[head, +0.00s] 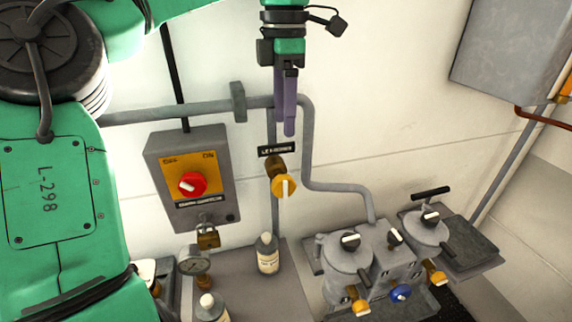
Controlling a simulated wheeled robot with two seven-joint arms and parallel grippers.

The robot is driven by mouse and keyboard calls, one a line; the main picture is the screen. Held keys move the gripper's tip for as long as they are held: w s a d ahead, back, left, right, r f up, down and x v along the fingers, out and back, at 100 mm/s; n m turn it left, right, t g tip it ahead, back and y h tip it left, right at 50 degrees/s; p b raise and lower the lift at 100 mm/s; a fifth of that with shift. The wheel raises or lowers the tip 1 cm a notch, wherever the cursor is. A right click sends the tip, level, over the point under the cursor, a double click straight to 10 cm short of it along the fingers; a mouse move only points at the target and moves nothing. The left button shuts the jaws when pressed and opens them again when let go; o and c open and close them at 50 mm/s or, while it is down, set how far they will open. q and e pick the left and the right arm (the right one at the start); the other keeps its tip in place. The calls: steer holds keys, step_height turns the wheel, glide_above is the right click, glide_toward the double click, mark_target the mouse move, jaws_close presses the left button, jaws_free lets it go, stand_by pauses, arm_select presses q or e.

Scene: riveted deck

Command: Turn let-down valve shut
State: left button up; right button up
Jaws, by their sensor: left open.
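The let-down valve (284,187) is a round yellow knob with a white bar that stands about upright. It sits on a brass body on a thin vertical grey pipe, under a small dark label plate (276,150). My left gripper (286,128) points down from the top, above the label and the knob in the picture. Its purple fingers overlap each other in this view; the gripper is open, with nothing seen between the fingers. It is apart from the knob. My right gripper is not in view.
A grey switch box (165,150) with a red knob and padlock is left of the valve. Grey pipes (335,187) run beside it. Below stand bottles (268,256), a gauge (194,263) and a grey machine (372,260) with knobs. A wall cabinet (515,45) hangs upper right.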

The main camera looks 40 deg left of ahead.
arm_select(q)
steer(key=s+d+f, duration=0.2)
steer(key=s, duration=0.1)
steer(key=shift+d, duration=0.15)
glide_above(283, 175)
steer(key=s+d, duration=0.1)
steer(key=s, duration=0.1)
step_height(283, 175, down, 4)
steer(key=f, duration=0.1)
steer(key=w+f, duration=0.1)
steer(key=f, duration=0.1)
steer(key=w+a+f, duration=0.1)
steer(key=f, duration=0.1)
steer(key=shift+p, duration=0.4)
steer(key=shift+f, duration=0.85)
steer(key=shift+s+d, duration=0.2)
steer(key=shift+d, duration=0.05)
steer(key=shift+s, duration=0.1)
steer(key=shift+c, duration=0.3)
steer(key=c, duration=0.6)
steer(key=shift+a, duration=0.1)
jaws_close()
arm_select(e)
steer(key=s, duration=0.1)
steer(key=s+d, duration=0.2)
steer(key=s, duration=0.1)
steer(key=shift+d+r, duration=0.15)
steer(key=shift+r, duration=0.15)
